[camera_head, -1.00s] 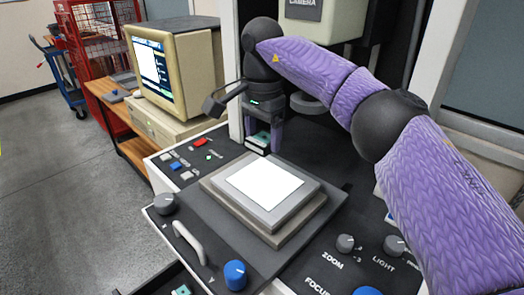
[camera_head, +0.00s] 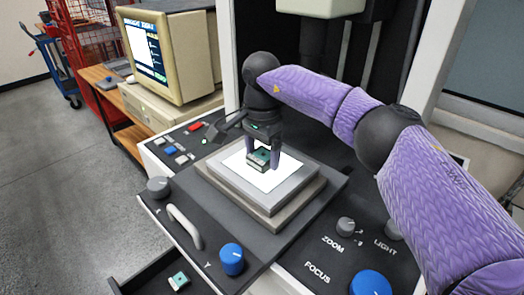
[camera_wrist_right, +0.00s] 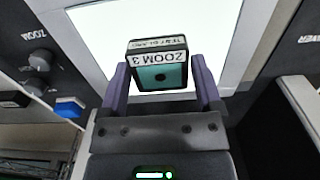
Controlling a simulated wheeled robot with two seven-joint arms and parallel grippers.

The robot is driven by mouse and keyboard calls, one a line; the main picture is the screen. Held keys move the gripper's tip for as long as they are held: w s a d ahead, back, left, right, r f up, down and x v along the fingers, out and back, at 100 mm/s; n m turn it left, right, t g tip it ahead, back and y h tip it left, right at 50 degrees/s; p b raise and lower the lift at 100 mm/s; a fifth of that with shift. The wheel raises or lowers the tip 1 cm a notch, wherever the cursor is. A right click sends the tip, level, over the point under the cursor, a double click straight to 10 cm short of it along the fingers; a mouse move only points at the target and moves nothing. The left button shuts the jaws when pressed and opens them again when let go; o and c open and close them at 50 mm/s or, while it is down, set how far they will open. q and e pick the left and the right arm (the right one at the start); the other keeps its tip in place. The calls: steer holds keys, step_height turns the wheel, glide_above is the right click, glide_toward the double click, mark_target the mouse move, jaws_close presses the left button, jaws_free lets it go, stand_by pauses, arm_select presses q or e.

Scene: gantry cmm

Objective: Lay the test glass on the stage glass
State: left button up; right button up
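The test glass (camera_wrist_right: 160,73) is a small dark block with a teal face and white labels, one reading "ZOOM 3". My right gripper (camera_head: 263,160) is shut on it, with one finger on each side, as the right wrist view shows. In the head view the test glass (camera_head: 259,158) is over the lit white stage glass (camera_head: 240,168). I cannot tell whether it touches the surface. The stage glass (camera_wrist_right: 110,45) also shows bright behind the block in the right wrist view. My left gripper is not in view.
A similar small teal block (camera_head: 178,281) lies in an open drawer at the bottom left. Blue knobs (camera_head: 231,259) and a pale handle (camera_head: 185,226) stand near the stage's front. A camera housing (camera_head: 320,8) hangs above. A monitor (camera_head: 150,50) stands at the left.

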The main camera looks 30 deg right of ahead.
mark_target(262, 155)
steer(key=shift+o, duration=0.7)
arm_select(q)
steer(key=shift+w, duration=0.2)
arm_select(e)
steer(key=shift+r, duration=0.35)
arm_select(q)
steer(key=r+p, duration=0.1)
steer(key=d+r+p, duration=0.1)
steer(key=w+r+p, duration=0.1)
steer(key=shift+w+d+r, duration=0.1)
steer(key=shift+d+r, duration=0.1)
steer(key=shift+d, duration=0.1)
arm_select(e)
step_height(262, 155, up, 12)
steer(key=shift+f, duration=0.2)
